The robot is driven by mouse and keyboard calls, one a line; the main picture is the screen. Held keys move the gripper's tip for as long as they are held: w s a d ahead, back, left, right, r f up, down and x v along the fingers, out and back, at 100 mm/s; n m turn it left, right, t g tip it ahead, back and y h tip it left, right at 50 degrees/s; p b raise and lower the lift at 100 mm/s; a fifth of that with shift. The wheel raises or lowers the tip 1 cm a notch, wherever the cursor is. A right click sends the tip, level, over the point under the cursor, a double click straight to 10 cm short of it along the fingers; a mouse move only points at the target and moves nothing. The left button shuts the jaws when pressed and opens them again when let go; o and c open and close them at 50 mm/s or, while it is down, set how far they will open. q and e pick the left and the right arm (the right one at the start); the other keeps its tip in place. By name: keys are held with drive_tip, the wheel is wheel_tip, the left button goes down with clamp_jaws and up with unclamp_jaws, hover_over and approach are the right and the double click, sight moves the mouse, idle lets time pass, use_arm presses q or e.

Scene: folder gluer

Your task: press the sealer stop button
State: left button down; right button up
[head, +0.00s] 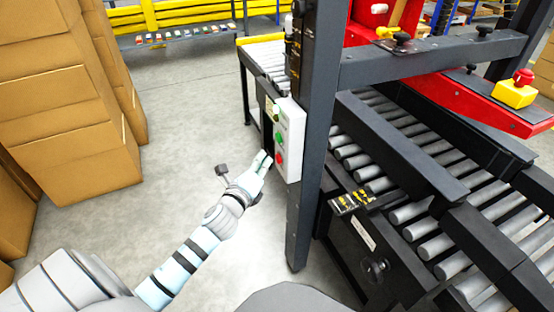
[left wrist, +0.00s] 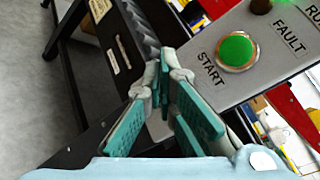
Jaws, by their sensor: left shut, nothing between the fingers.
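The sealer's control box (head: 291,130) is a pale grey panel on a dark upright post, with a red button (head: 279,160) low down and a green button (head: 278,138) above it. In the left wrist view the green START button (left wrist: 237,51) shows at the upper right, with a dark FAULT lamp (left wrist: 261,5) beyond it; the red button is not visible there. My left gripper (head: 266,160) is shut and empty, its tips close to the left of the red button. I cannot tell if they touch. Its fingers also show in the left wrist view (left wrist: 164,78). My right gripper is out of view.
The dark post (head: 311,150) stands right beside the box, with a roller conveyor (head: 400,215) to its right. A red emergency knob on a yellow box (head: 515,95) sits at far right. Cardboard boxes (head: 75,110) are stacked at left. The floor between is clear.

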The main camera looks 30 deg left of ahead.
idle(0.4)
use_arm(q)
drive_tip(key=shift+w+d+p, duration=0.25)
drive_tip(key=shift+w+p, duration=0.1)
drive_tip(key=shift+w, duration=0.05)
drive_tip(key=shift+w+d, duration=0.15)
drive_tip(key=shift+w, duration=0.05)
idle(0.4)
drive_tip(key=shift+s, duration=0.1)
drive_tip(key=shift+s+a, duration=0.4)
drive_tip(key=shift+s, duration=0.1)
